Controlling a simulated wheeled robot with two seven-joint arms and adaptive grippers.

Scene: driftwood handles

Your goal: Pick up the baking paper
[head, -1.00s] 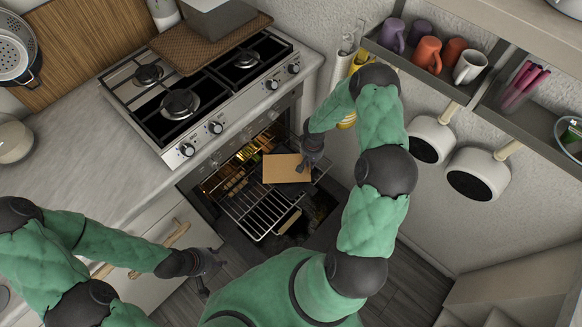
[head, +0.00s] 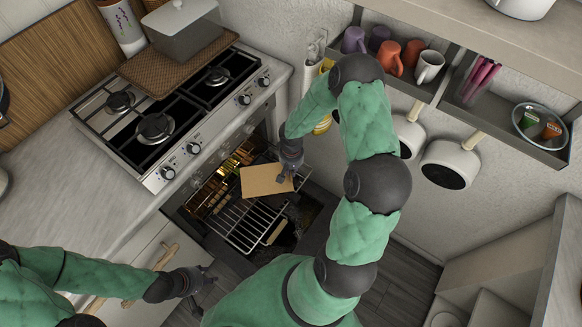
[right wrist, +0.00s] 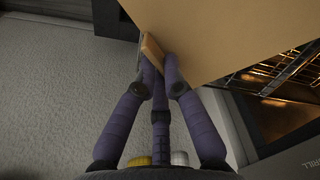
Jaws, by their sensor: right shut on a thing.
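The baking paper (head: 265,180) is a flat tan sheet, seen above the oven rack in the head view. My right gripper (head: 287,178) is shut on its right edge. In the right wrist view the baking paper (right wrist: 235,35) fills the top, and the fingers of my right gripper (right wrist: 160,62) close at its edge. A small brown piece shows between the fingertips; I cannot tell whether it is part of the sheet. My left gripper (head: 205,282) is empty, with its fingers apart, near the cabinet front at lower left.
The oven rack (head: 245,224) is pulled out below the paper from the lit oven. The stove (head: 170,115) and counter (head: 45,175) lie to the left. A shelf with mugs (head: 388,55) and hanging pans (head: 450,163) are on the right wall.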

